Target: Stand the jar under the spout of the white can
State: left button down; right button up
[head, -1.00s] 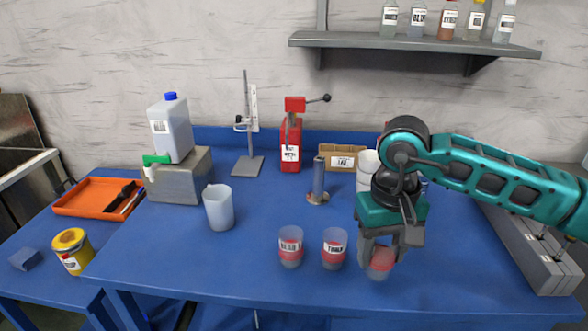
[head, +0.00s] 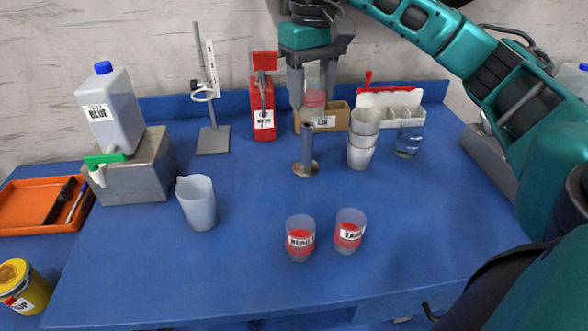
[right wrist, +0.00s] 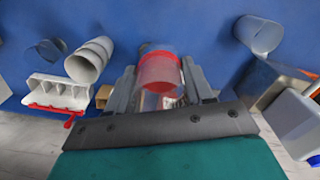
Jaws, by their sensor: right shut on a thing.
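The white can (head: 112,112) with a blue cap lies raised on a metal block at the left, its spout a green-and-white tap (head: 103,164) over the block's front. A clear jar with a red band (head: 314,98) is held between the fingers of my right gripper (head: 314,85), at the back of the table; the jar also shows in the right wrist view (right wrist: 158,72) between the fingers. Two similar labelled jars, one (head: 300,240) and another (head: 349,232), stand near the front of the table. My left gripper is not in view.
A white pitcher (head: 198,203) stands right of the metal block (head: 140,175). A stand (head: 212,138), a red can (head: 262,110), a blue-grey cylinder (head: 307,145), stacked cups (head: 362,140) and a cardboard box (head: 337,112) line the back. The front left table area is clear.

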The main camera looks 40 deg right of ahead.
aim_at(312, 119)
notch_tip(312, 119, down, 6)
jog(key=b, duration=0.2)
jog(key=shift+s+b, duration=0.15)
jog(key=shift+b, duration=0.15)
notch_tip(312, 119, down, 10)
jog(key=shift+r+b, duration=0.1)
jog(key=shift+b, duration=0.2)
notch_tip(312, 119, down, 4)
jog(key=shift+r, duration=0.25)
jog(key=shift+d+f, duration=0.1)
jog(key=shift+f, duration=0.2)
